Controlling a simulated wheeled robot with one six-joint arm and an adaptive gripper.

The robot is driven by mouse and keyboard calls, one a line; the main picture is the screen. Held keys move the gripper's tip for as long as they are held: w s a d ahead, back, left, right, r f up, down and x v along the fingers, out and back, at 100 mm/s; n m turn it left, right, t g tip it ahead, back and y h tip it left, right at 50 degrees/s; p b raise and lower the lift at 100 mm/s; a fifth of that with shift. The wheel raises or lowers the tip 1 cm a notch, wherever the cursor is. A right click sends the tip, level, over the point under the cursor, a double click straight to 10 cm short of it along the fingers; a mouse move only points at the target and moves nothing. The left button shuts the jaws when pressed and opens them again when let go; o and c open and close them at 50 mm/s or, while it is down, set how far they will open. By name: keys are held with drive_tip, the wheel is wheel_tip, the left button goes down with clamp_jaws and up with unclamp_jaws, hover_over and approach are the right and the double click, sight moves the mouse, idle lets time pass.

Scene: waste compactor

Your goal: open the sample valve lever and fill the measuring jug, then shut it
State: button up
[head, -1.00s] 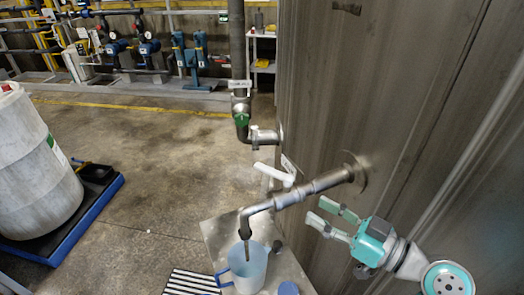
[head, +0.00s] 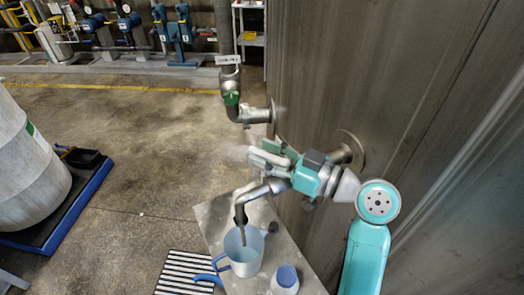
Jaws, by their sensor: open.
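The sample pipe comes out of the steel wall and bends down to a spout (head: 241,214). The clear measuring jug (head: 244,260) with a blue handle stands under it, and the spout's end reaches into the jug's mouth. My gripper (head: 258,157) is open, over the pipe at the place of the valve lever. The white valve lever is mostly hidden by my fingers; a pale blurred shape shows at their tips. I cannot tell whether the fingers touch the lever, or what angle it has. No liquid can be made out in the jug.
The jug stands on a metal shelf (head: 216,212) with a blue-capped bottle (head: 285,281) to its right. A second pipe with a green valve (head: 231,98) is behind. A drum (head: 30,165) stands on a blue spill tray (head: 85,200) at left. The floor between is clear.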

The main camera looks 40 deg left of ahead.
drive_tip(key=shift+s+a, duration=0.1)
drive_tip(key=shift+a, duration=0.45)
clamp_jaws()
drive_tip(key=shift+t, duration=0.4)
drive_tip(key=shift+w+d+m+t+h, duration=0.1)
drive_tip(key=shift+w+m+t+h, duration=0.25)
drive_tip(key=shift+m+t, duration=0.95)
drive_tip(key=shift+w+d+m+t+h, duration=0.1)
drive_tip(key=shift+w+m+t, duration=0.65)
drive_tip(key=shift+t, duration=1)
drive_tip(key=shift+w+m+t+h, duration=0.3)
drive_tip(key=shift+m+t, duration=0.85)
drive_tip(key=shift+t, duration=0.4)
unclamp_jaws()
